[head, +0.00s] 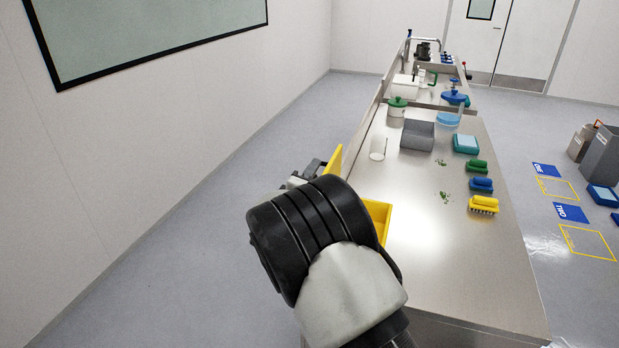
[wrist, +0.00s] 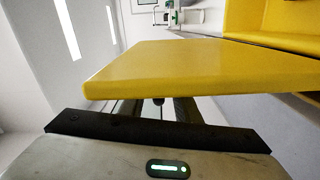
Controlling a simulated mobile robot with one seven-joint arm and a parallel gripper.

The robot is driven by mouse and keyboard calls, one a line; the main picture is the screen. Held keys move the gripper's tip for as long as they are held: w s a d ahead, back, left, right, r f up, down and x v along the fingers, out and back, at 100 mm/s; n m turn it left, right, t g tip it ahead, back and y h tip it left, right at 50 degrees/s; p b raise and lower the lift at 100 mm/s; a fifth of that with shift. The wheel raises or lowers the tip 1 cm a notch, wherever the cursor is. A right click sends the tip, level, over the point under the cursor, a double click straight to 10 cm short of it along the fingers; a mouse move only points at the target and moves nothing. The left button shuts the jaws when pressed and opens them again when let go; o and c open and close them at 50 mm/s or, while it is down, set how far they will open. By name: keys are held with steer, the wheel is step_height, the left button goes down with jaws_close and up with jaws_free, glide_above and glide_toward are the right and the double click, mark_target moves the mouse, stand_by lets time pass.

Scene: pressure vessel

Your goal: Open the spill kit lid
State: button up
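The yellow spill kit (head: 378,212) sits at the near left end of the steel counter, mostly hidden by my arm in the head view. Its yellow lid (head: 335,164) stands raised, tilted up on the box's left side. In the wrist view the lid (wrist: 200,68) crosses the middle as a broad panel, and part of the yellow box (wrist: 275,18) shows at the top right. My gripper (wrist: 158,107) is right at the lid; its dark fingers run behind the panel, so their tips are hidden. I cannot tell whether they touch the lid or how far apart they are.
The steel counter (head: 430,255) is bare at its near right. Yellow, blue and green brushes (head: 483,204), a grey bin (head: 417,135) and a white cylinder (head: 378,147) stand farther back. The floor left of the counter is clear up to the wall.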

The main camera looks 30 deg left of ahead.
steer(key=b+v, duration=0.1)
steer(key=v, duration=1.6)
steer(key=shift+s, duration=0.25)
